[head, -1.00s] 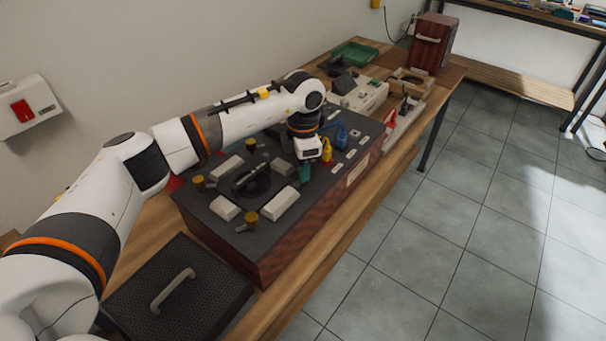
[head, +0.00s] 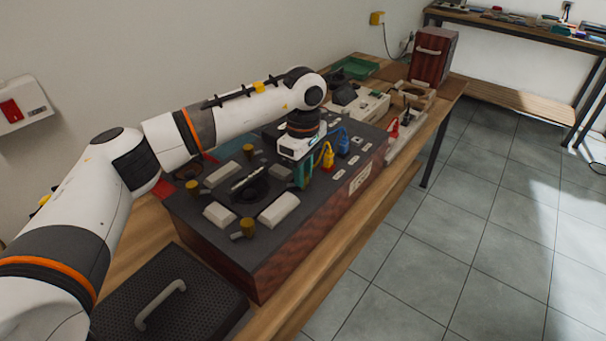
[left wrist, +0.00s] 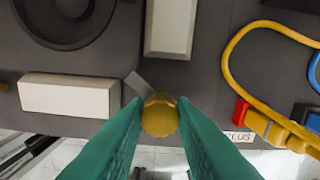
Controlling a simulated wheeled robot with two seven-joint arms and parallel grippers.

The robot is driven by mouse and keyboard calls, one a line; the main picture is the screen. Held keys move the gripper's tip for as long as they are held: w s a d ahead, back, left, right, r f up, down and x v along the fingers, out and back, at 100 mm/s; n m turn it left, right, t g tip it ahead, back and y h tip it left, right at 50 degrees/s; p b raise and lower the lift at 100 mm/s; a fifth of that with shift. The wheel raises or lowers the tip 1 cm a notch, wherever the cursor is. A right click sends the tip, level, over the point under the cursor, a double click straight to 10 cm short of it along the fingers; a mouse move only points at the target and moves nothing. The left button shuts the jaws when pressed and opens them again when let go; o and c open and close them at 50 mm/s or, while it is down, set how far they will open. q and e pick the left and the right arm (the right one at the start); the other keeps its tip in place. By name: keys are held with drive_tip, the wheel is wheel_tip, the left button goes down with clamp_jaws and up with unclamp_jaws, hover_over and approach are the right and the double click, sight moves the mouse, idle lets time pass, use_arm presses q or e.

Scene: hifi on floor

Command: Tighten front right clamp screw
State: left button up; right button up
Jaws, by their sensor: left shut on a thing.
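The hi-fi unit (head: 265,250) is a dark-topped box with wooden sides on the bench. My left gripper (head: 303,184) has teal fingers pointing down at the front edge of its top. In the left wrist view the fingertips (left wrist: 160,118) are shut on a brass-coloured knob, the front right clamp screw (left wrist: 160,113). A short grey lever (left wrist: 138,85) sticks out beside it. In the head view the fingers mostly hide this screw. Similar brass screws stand at the front left (head: 248,227), back left (head: 192,187) and back (head: 248,151). My right gripper is not in view.
Pale blocks (head: 279,210) surround the round dark recess. Yellow (head: 327,155) and blue (head: 342,138) cable plugs stand close right of my gripper. A black perforated cover (head: 190,315) with a handle lies at the near left. Floor right of the bench is clear.

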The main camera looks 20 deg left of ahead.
use_arm(q)
drive_tip(key=shift+r+m, duration=0.1)
drive_tip(key=shift+m, duration=0.5)
drive_tip(key=o, duration=1)
wheel_tip(320, 180, up, 12)
drive_tip(key=shift+f+b, duration=0.1)
drive_tip(key=shift+b, duration=0.6)
